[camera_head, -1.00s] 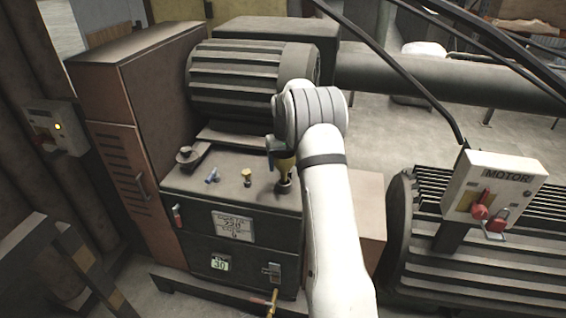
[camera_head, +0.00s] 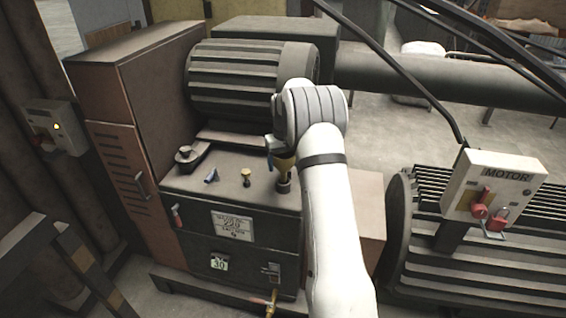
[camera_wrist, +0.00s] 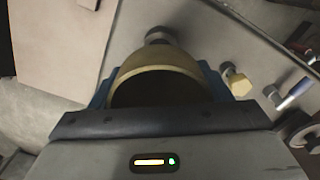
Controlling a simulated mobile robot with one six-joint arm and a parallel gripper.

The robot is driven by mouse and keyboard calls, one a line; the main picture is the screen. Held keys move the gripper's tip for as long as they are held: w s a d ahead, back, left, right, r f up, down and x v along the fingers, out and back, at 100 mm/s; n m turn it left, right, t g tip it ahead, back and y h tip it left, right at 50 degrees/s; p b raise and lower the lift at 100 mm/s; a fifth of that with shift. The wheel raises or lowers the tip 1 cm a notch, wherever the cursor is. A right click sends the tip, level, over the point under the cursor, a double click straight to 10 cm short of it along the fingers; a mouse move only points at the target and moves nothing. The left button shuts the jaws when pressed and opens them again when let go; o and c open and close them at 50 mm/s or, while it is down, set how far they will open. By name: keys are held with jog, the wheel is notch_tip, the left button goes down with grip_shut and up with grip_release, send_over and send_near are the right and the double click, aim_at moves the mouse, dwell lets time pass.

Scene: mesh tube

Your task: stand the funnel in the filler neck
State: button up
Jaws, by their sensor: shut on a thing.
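The yellow funnel (camera_head: 286,162) is upright, its wide mouth up, above the dark filler neck (camera_head: 284,186) on the tank top. Its lower end is close to the neck; I cannot tell whether the spout is inside it. In the wrist view the funnel (camera_wrist: 160,72) shows its rim and dark inside, with the grey neck (camera_wrist: 157,35) just beyond it. My gripper (camera_wrist: 158,92) is shut on the funnel, with its blue fingers on both sides. In the head view my wrist partly hides the gripper (camera_head: 277,150).
A yellow cap (camera_head: 246,177) and a small blue-handled part (camera_head: 211,175) are on the tank top (camera_head: 228,192), left of the neck. A ribbed motor (camera_head: 240,80) stands behind. A tall brown cabinet (camera_head: 155,120) stands left. The motor switch box (camera_head: 493,188) is at the right.

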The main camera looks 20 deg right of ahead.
jog(key=shift+f+b, duration=1.2)
jog(key=shift+f, duration=0.85)
dwell(1.4)
jog(key=o, duration=1.1)
